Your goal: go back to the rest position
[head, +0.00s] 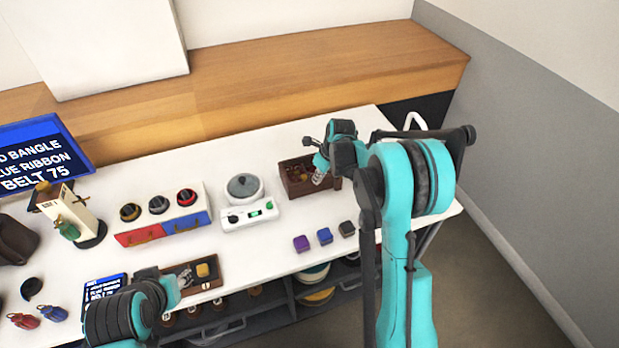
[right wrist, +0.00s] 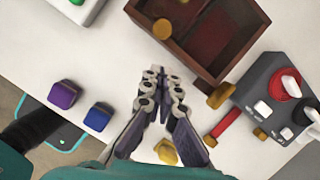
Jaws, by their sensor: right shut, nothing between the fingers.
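My right gripper (head: 318,172) is at the brown compartment box (head: 293,182) on the right of the white table in the head view. In the right wrist view the right gripper (right wrist: 163,78) has its fingers together, with nothing between them. My left gripper (head: 172,290) is low on the left, by a brown tray (head: 208,284) with a yellow block. Whether its fingers are open or shut cannot be seen.
Purple (head: 301,243), blue (head: 325,236) and dark (head: 347,228) blocks lie in front of the box. A white scale-like device (head: 250,213) and a red-and-blue drawer unit (head: 165,230) stand left. A grey device with a red knob (right wrist: 286,86) is near the right gripper.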

